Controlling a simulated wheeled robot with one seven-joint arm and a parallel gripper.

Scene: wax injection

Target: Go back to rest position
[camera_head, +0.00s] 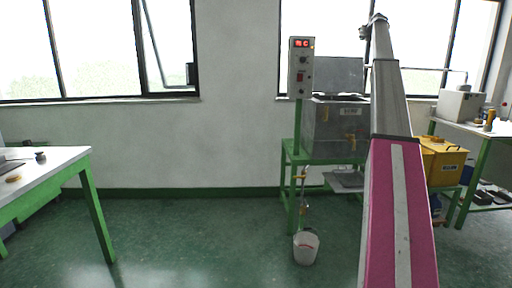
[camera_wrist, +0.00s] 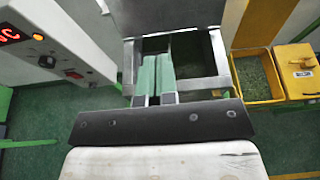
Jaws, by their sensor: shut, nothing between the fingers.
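My gripper (camera_wrist: 156,62) shows in the wrist view with its two green fingers side by side, shut and empty. The fingers are over the open steel wax tank (camera_wrist: 203,86), and they hide part of its inside. I cannot tell how high above it they are. In the head view my arm reaches up and away at the right, in front of part of the tank (camera_head: 325,130). The far end of the arm is small there, and its fingers are not clear.
A control box (camera_head: 301,66) stands left of the tank. A white bucket (camera_head: 306,248) is on the floor below. A yellow container (camera_head: 447,163) stands right, by a shelved table (camera_head: 478,131). A white-topped table (camera_head: 60,166) is at left. The middle floor is clear.

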